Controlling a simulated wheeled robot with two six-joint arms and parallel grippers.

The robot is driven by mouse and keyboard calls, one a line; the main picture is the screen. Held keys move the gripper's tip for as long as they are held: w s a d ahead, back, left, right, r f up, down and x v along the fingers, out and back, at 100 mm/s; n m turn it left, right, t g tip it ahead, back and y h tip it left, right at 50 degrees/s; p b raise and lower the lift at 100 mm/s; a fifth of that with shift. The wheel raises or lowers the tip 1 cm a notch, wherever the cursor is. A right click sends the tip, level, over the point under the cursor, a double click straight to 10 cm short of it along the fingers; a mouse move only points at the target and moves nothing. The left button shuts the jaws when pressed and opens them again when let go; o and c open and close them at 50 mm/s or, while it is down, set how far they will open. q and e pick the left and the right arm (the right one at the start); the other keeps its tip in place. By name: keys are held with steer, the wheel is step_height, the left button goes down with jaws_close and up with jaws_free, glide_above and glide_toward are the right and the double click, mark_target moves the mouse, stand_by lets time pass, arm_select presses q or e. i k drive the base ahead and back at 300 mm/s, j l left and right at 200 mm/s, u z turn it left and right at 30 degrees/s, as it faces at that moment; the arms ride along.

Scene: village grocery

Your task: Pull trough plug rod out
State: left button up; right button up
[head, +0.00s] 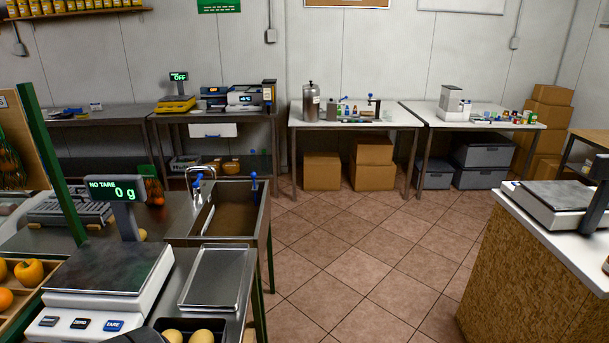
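A metal trough (264,215) stands left of the middle, set in a steel bench, with a brown inside floor. A thin upright rod with a blue top (254,181) stands at the trough's far right corner; it looks like the plug rod. Its lower end is hard to make out. A tap (200,174) with a blue part stands at the trough's far left corner. Neither of my grippers shows in the head view.
A scale reading 0 g (110,265) and an empty metal tray (214,277) stand in front of the trough. A counter with another scale (556,203) is at the right. The tiled floor (365,265) between is clear. Worktables line the back wall.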

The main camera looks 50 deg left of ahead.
mark_target(253, 174)
steer(key=i+l+u, duration=0.2)
steer(key=i, duration=0.25)
steer(key=i+u, duration=0.25)
steer(key=i, duration=0.15)
steer(key=i+l+u, duration=0.2)
steer(key=i+j+u, duration=0.15)
steer(key=i+u, duration=0.65)
steer(key=i+l+u, duration=0.2)
steer(key=i+u, duration=0.2)
steer(key=i, duration=0.15)
steer(key=i+l+u, duration=0.25)
steer(key=i+u, duration=0.15)
